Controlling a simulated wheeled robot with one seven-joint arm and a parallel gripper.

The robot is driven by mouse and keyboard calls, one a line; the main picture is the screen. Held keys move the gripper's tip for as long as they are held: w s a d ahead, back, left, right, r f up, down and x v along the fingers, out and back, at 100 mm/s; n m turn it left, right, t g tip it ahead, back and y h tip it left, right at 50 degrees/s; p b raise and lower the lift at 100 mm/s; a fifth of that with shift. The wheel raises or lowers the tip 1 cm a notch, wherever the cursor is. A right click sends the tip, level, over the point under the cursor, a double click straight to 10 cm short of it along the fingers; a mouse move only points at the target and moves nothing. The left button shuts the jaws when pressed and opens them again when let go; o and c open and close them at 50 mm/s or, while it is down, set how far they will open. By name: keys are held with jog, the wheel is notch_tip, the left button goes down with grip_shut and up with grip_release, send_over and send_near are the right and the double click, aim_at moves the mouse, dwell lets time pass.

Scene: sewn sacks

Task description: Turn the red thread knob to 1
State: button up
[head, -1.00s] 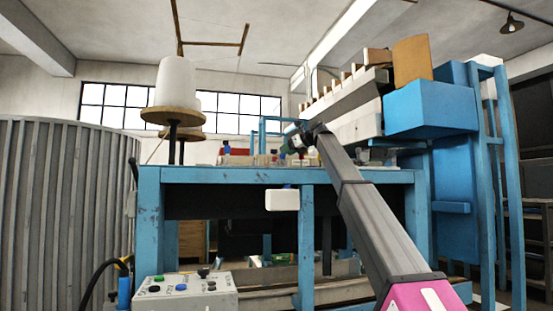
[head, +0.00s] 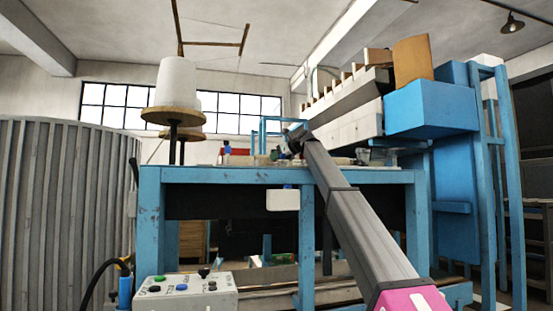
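My gripper (head: 294,138) is at the far end of my grey arm, just above the top of the blue machine table (head: 230,175). It is small and dark at this distance, and its fingers cannot be made out. A small blue-topped part (head: 227,148) stands on the table top to the left of my gripper, with a reddish patch beside it. I cannot tell whether that patch is the red thread knob. No knob markings or numbers are readable. Part of the table top behind my gripper is hidden.
A white thread cone (head: 177,82) stands on a spindle at the left. A control box (head: 185,296) with several coloured buttons is at the lower left. A blue machine housing (head: 432,106) rises at the right. A white box (head: 282,200) hangs under the table's front edge.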

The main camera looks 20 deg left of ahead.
jog(key=shift+s+m+t, duration=0.1)
jog(key=shift+m+t, duration=0.2)
jog(key=shift+s+m+t+h, duration=0.1)
jog(key=shift+m+t+h, duration=0.4)
jog(key=shift+m+t, duration=0.35)
jog(key=shift+a+m+t+h, duration=0.15)
jog(key=shift+m+t+h, duration=1.35)
jog(key=shift+m+t, duration=0.4)
jog(key=o, duration=0.9)
jog(key=shift+g, duration=0.25)
